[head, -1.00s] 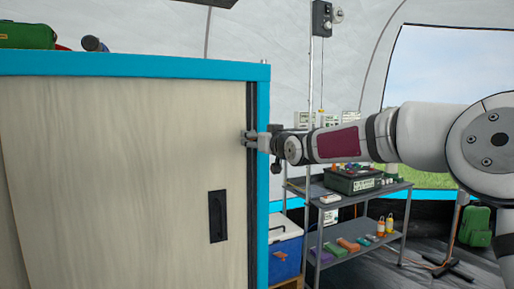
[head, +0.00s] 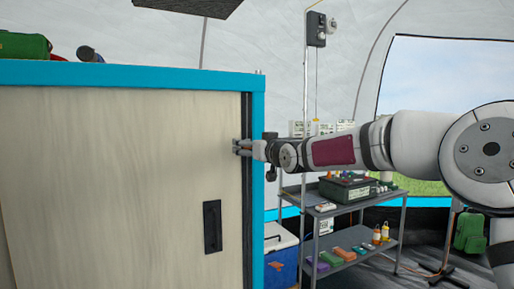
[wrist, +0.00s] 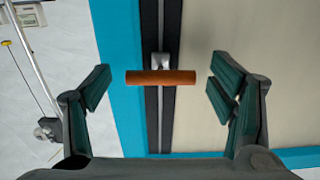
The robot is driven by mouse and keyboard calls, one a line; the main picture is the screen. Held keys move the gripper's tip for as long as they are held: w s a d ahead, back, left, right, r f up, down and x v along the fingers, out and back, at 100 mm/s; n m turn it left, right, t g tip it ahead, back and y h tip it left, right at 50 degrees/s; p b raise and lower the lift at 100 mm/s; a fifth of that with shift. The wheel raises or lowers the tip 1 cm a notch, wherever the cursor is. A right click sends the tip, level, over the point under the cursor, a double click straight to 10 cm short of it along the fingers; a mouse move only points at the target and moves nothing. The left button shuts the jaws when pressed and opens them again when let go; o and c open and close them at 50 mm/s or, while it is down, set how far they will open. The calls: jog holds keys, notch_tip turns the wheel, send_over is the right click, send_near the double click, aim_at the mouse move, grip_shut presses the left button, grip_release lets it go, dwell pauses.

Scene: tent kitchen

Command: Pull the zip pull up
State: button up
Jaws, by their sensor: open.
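The zip pull (wrist: 160,77) is an orange-brown bar on a small metal slider, set on a dark zip strip (wrist: 152,118) in the wrist view. My gripper (wrist: 155,85) is open, with one finger on each side of the bar. Gaps show between the bar's ends and both fingers, and nothing is held. In the head view my gripper (head: 238,147) is at the dark strip (head: 247,200) near the right edge of the pale panel. The zip pull cannot be made out there.
A blue frame (head: 257,200) borders the pale panel (head: 110,180), which has a black recessed handle (head: 212,226). To the right stand a grey shelf cart (head: 345,203) with boxes and bottles, a blue cooler (head: 281,265) and a green backpack (head: 469,230).

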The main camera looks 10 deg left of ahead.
jog(key=v, duration=1.1)
jog(key=shift+s+d, duration=0.2)
jog(key=shift+s, duration=0.15)
jog(key=s+d+f+m+g+h, duration=0.2)
jog(key=s+d+f+g+h, duration=0.1)
jog(key=s+d+f+h, duration=0.5)
jog(key=s+d+f+m+g+h, duration=0.1)
jog(key=s+d+f+g+h, duration=0.2)
jog(key=s+d+f, duration=0.55)
jog(key=s+d+f+m+g, duration=0.1)
jog(key=s+d+f+g, duration=0.15)
jog(key=s, duration=0.95)
jog(key=s+d+f+m+g+y, duration=0.1)
jog(key=s+d+f+m+g, duration=0.15)
jog(key=s, duration=0.85)
jog(key=s+d+f+m+g, duration=0.1)
jog(key=s+d+f+g, duration=0.15)
jog(key=s, duration=0.95)
notch_tip(320, 180, up, 17)
jog(key=w+t+p, duration=0.1)
jog(key=t+p, duration=0.1)
jog(key=p, duration=1.2)
jog(key=shift+d+n+t+p, duration=0.25)
jog(key=shift+n+t+p, duration=0.1)
jog(key=shift+p, duration=0.05)
